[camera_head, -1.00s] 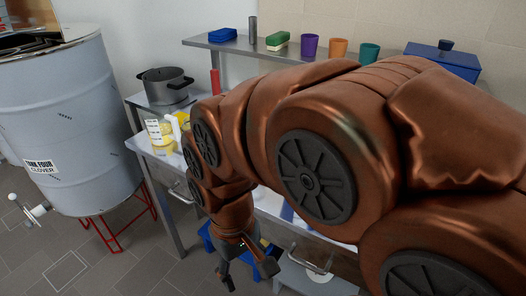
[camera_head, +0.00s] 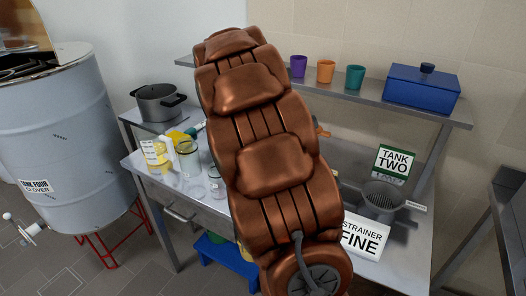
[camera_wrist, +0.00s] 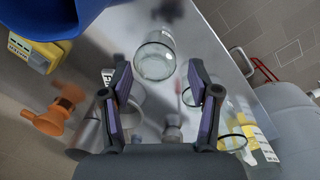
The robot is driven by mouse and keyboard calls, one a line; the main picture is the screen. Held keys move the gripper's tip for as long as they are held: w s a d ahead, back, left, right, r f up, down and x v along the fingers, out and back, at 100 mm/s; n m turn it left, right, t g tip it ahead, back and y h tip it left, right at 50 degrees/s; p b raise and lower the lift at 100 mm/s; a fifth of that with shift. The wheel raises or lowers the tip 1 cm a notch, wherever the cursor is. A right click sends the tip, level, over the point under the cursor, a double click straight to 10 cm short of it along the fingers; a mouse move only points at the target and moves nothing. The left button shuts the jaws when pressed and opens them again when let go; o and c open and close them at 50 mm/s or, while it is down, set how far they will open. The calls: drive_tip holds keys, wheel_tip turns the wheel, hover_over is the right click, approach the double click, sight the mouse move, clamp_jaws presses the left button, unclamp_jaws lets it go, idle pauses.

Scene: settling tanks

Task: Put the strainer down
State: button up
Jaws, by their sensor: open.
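The strainer (camera_head: 381,201), a dark grey mesh cup with a thin handle pointing right, sits on the metal bench at the right in the head view. It is beside a white sign reading STRAINER FINE (camera_head: 364,238) and in front of a green TANK TWO sign (camera_head: 394,163). My gripper is hidden behind my arm in the head view. In the wrist view my gripper (camera_wrist: 160,82) is open, its two fingers apart with nothing held between them. It is above the bench near clear glass jars. I cannot make out the strainer in the wrist view.
Glass jars (camera_head: 189,158) and a yellow-labelled container (camera_head: 155,153) crowd the bench's left end. A black pot (camera_head: 160,101) stands behind. A shelf holds cups and a blue box (camera_head: 422,88). An orange object (camera_wrist: 52,118) shows in the wrist view.

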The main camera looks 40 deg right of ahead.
drive_tip(key=shift+m+t, duration=0.3)
drive_tip(key=w+d+f+p, duration=0.1)
drive_tip(key=w+d, duration=0.1)
drive_tip(key=d, duration=0.3)
drive_tip(key=w+d+f+p, duration=0.1)
drive_tip(key=w+d+f, duration=0.1)
drive_tip(key=d, duration=0.4)
drive_tip(key=w+d+f, duration=0.1)
drive_tip(key=w+d, duration=0.1)
drive_tip(key=d, duration=0.3)
drive_tip(key=shift+w+d+f+p, duration=0.15)
drive_tip(key=shift+w+f+p, duration=0.2)
drive_tip(key=shift+f+p, duration=0.05)
drive_tip(key=shift+s+f+p, duration=0.15)
drive_tip(key=shift+f+p, duration=1.55)
drive_tip(key=shift+f, duration=2.25)
clamp_jaws()
